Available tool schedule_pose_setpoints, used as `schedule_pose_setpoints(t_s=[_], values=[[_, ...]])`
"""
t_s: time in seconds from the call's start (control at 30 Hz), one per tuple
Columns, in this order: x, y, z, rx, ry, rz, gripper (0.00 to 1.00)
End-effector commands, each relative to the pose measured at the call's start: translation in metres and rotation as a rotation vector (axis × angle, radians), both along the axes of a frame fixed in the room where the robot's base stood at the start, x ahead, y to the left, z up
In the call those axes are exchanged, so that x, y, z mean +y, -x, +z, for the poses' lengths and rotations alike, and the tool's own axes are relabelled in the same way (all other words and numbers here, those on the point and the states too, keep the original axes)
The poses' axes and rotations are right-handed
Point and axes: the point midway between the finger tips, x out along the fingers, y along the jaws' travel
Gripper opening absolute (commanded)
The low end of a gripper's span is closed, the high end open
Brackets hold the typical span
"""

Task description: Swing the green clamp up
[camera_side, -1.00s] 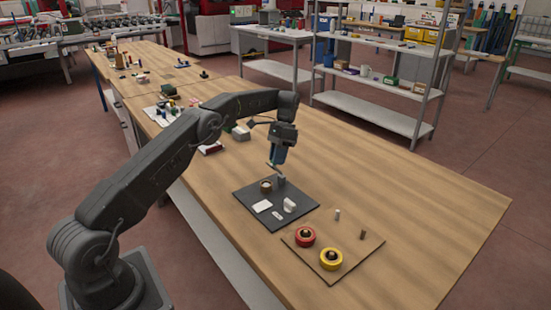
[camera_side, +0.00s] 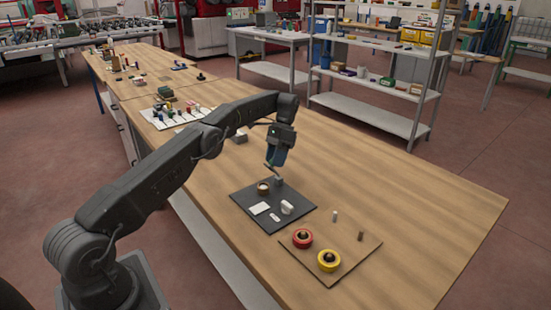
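My gripper (camera_side: 272,168) points down over the back edge of a dark square mat (camera_side: 243,207). Its tip is at or just above a small grey block (camera_side: 278,182) on the mat; I cannot tell whether they touch. The fingers are too small to tell open from shut. On the mat are also a brown round cup (camera_side: 263,189), a flat white square (camera_side: 260,208), a white block (camera_side: 287,207) and a small pale piece (camera_side: 275,217). I cannot make out a green clamp in this view.
A white tray (camera_side: 160,122) with small items lies behind my arm. The table's right side is clear.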

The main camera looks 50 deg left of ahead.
Motion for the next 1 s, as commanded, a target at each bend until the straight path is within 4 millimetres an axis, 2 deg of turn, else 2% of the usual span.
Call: schedule_pose_setpoints(t_s=[0.47, 1.0], values=[[0.001, 0.001, 0.001, -0.037, 0.003, -0.001, 0.47], [0.000, 0.015, -0.003, -0.211, 0.004, -0.001, 0.47]])
